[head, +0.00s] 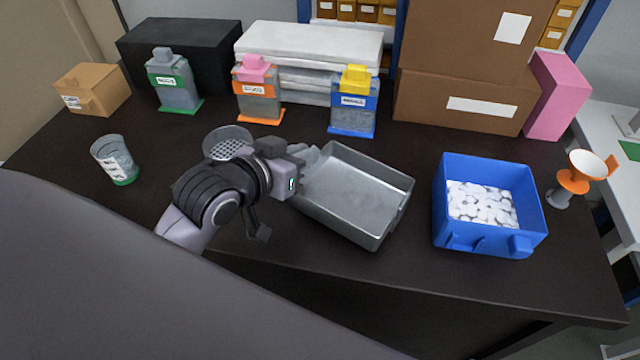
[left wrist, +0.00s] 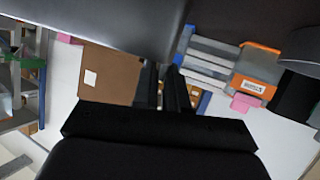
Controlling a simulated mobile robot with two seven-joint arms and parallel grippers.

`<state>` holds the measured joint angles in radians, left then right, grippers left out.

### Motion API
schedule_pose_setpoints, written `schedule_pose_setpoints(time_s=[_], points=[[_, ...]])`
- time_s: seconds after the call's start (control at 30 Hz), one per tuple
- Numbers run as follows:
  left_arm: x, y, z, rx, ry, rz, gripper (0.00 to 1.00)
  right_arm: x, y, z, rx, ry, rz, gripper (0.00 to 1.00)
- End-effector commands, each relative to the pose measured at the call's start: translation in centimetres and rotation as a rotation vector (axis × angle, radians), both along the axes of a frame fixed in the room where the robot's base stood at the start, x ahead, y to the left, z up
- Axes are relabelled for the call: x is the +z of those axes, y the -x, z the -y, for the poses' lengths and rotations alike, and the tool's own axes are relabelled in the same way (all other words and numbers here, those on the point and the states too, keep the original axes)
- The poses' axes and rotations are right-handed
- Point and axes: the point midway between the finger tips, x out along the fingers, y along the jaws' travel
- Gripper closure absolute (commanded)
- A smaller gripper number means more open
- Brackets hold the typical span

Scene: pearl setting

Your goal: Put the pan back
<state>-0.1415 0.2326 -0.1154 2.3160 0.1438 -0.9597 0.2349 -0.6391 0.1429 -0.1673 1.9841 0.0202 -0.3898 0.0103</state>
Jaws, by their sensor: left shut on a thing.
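The pan (head: 352,192) is a grey metal rectangular tray in the middle of the dark table in the head view. It is empty, and I cannot tell whether it touches the table or is held just above it. My left gripper (head: 303,165) is shut on the pan's left edge. In the left wrist view, the dark fingers (left wrist: 176,88) reach up to a grey metal surface, the pan (left wrist: 95,22), across the top left. My right gripper is not in view.
A blue bin (head: 488,243) with white pieces stands right of the pan. A round perforated strainer (head: 228,140) and a clear cup (head: 112,158) are to the left. Three labelled containers, with a blue-based one (head: 353,105) nearest the pan, and cardboard boxes (head: 462,100) line the back.

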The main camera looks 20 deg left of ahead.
Motion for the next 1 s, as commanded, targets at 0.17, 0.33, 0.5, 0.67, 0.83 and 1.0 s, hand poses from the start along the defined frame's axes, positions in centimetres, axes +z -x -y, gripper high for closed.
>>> schedule_pose_setpoints(time_s=[0.17, 0.33, 0.5, 0.67, 0.83, 1.0], points=[[3.6, -1.8, -1.7, -0.147, -0.032, 0.001, 1.00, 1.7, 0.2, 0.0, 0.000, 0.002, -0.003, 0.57], [7.7, -3.0, -3.7, -0.265, -0.044, 0.004, 1.00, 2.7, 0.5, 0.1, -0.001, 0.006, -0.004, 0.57], [12.0, -3.6, -5.5, -0.354, -0.046, 0.015, 1.00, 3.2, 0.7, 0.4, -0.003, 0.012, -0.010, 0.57], [14.9, -3.7, -6.5, -0.402, -0.040, 0.024, 1.00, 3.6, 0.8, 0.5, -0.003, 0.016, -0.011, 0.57], [15.8, -3.6, -6.8, -0.417, -0.018, 0.026, 1.00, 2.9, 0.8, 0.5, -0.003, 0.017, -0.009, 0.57], [15.8, -3.6, -6.8, -0.402, 0.028, 0.013, 1.00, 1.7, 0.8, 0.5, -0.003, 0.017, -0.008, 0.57]])
